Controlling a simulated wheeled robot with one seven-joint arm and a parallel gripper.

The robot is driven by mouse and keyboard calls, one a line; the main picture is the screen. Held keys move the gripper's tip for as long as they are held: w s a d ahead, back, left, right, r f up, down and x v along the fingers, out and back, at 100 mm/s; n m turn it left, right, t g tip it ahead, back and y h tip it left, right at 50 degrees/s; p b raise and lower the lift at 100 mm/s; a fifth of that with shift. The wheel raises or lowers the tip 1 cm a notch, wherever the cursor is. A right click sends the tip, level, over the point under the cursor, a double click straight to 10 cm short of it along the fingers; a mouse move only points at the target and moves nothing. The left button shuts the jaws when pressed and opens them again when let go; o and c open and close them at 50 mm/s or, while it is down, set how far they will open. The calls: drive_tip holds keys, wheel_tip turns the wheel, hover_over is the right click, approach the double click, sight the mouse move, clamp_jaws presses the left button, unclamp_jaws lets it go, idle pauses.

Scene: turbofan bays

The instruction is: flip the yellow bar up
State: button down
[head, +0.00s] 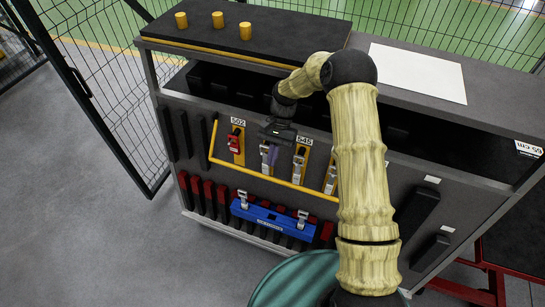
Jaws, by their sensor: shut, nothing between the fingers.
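The yellow bar (262,175) is a thin rail low across the dark front panel of the cabinet. Its left arm rises beside the 502 plate, and its right part passes behind my arm. Behind it are several latches on yellow plates, among them a red one (235,141) under the label 502 and a grey one (299,162) under the label 545. My gripper (269,150) is shut and empty in front of the panel, above the bar's long run. Its fingertips are small and dark here, and I cannot tell whether they touch a latch.
A blue case (270,218) with two silver clasps sits below the bar, by red and black slots. The cabinet top holds a black board (290,35) with three yellow cylinders and a white sheet (417,72). A wire fence (115,85) stands at left; grey floor (85,215) is free.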

idle(0.8)
wheel_tip(320, 180, up, 10)
drive_tip(key=s+p, duration=0.1)
drive_tip(key=p, duration=0.6)
drive_tip(key=shift+s+a, duration=0.15)
drive_tip(key=shift+a, duration=0.1)
drive_tip(key=s+d+r+n+t+h+b, duration=0.1)
drive_tip(key=s+d+n+t+b, duration=0.1)
drive_tip(key=s+d+t+b, duration=0.2)
drive_tip(key=s+d+r+n+t+h+b, duration=0.1)
drive_tip(key=s+d+t+b, duration=0.3)
drive_tip(key=s+d, duration=0.5)
drive_tip(key=s+r+n+b, duration=0.1)
drive_tip(key=s, duration=0.2)
drive_tip(key=shift+s+d+r+n+h, duration=0.15)
drive_tip(key=shift+s+d+n+h, duration=0.1)
drive_tip(key=shift+s+n+h, duration=0.1)
drive_tip(key=shift+a, duration=0.1)
